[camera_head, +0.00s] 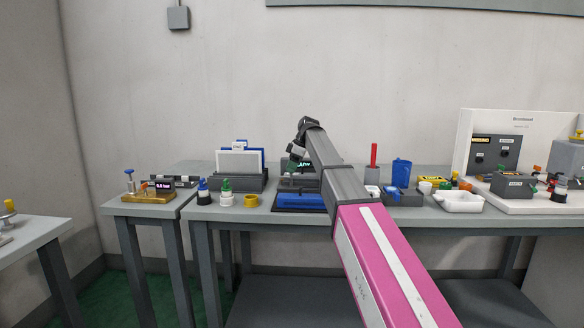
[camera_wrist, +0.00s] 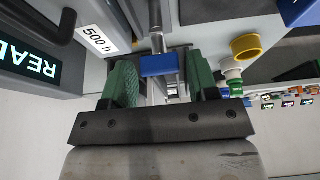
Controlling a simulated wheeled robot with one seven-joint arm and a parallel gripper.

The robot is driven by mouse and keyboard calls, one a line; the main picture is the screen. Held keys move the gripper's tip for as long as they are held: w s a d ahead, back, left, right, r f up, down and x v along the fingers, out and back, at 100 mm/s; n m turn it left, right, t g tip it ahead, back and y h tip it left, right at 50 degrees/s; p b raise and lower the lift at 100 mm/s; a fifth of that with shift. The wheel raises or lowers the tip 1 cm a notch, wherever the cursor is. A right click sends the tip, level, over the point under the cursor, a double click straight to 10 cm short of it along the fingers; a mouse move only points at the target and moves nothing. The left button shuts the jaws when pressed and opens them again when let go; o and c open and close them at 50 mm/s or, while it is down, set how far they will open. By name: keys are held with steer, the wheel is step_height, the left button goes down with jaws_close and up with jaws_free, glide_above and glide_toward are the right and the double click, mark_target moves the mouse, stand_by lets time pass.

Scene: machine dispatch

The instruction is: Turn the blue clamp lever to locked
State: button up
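A blue block on a metal rod (camera_wrist: 160,65), which looks like the clamp lever, shows in the wrist view just ahead of and between my fingertips. My gripper (camera_wrist: 164,78) has green fingers standing apart, one on each side of the block, with small gaps showing. Whether either finger touches it I cannot tell. In the head view my gripper (camera_head: 300,140) is above the dark machine with a lit display (camera_head: 300,166) on the bench. My arm hides part of that machine, and I cannot make out the lever there.
A yellow cup (camera_wrist: 246,47) is at right. On the bench (camera_head: 225,216) stand a rack (camera_head: 240,182), bottles and a white tray (camera_head: 460,202).

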steer(key=c, duration=0.6)
steer(key=shift+o, duration=0.3)
steer(key=shift+m, duration=0.3)
steer(key=m+t, duration=0.1)
steer(key=m, duration=0.1)
steer(key=shift+s+m, duration=0.1)
steer(key=shift+m, duration=0.2)
steer(key=m+t, duration=0.1)
steer(key=m, duration=0.2)
steer(key=shift+m+t+h, duration=0.3)
steer(key=m+h, duration=0.1)
steer(key=m, duration=0.1)
steer(key=m+t, duration=0.1)
steer(key=m, duration=0.2)
steer(key=shift+a+h, duration=0.1)
steer(key=shift+h, duration=0.3)
steer(key=m+h, duration=0.1)
steer(key=m, duration=0.2)
steer(key=m+h, duration=0.1)
steer(key=m, duration=0.2)
steer(key=shift+a+t, duration=0.1)
steer(key=shift+t, duration=0.3)
